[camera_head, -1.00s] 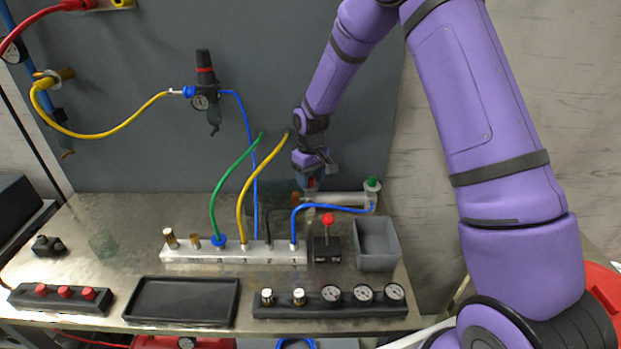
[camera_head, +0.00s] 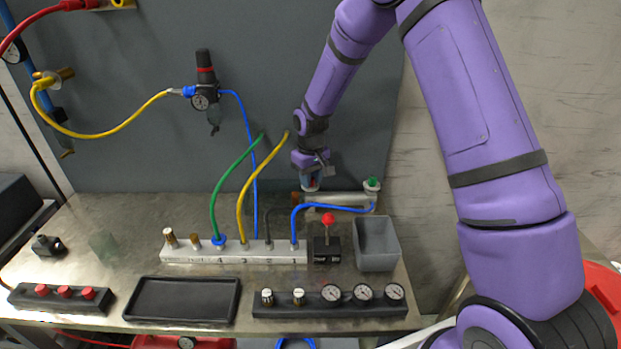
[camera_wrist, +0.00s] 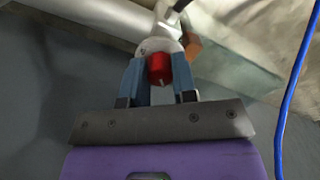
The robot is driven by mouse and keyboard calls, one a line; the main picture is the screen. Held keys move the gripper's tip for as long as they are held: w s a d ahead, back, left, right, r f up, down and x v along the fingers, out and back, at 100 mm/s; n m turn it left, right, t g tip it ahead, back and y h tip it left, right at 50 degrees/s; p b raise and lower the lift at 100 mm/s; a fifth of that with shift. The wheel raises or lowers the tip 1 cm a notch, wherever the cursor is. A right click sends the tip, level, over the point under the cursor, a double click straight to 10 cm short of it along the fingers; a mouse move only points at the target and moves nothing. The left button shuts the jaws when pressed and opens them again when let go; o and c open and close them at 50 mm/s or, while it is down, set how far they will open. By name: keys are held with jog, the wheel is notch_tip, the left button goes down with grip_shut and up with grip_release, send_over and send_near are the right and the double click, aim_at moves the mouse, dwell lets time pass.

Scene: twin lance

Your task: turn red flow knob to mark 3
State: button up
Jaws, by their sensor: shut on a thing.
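The red flow knob (camera_wrist: 159,68) shows in the wrist view on a pale fitting at the end of a silver cylinder. A small pale line shows on its near end. My gripper (camera_wrist: 158,73) has its two blue fingers on either side of the knob and is shut on it. In the head view my gripper (camera_head: 311,184) points down at the left end of the silver cylinder (camera_head: 345,198), at the back of the bench. The knob is hidden there by the fingers. I cannot read any scale or mark 3 beside it.
A green knob (camera_head: 372,183) tops the cylinder's right end. A blue hose (camera_head: 330,206) runs in front to the silver manifold (camera_head: 200,255). A red-balled lever (camera_head: 328,220) and a grey bin (camera_head: 376,245) stand nearer. Yellow and green hoses rise left of my gripper.

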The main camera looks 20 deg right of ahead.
jog(key=m, duration=0.4)
jog(key=shift+m, duration=2.3)
jog(key=o, duration=0.9)
jog(key=shift+o, duration=0.2)
jog(key=shift+r, duration=0.1)
notch_tip(320, 180, up, 11)
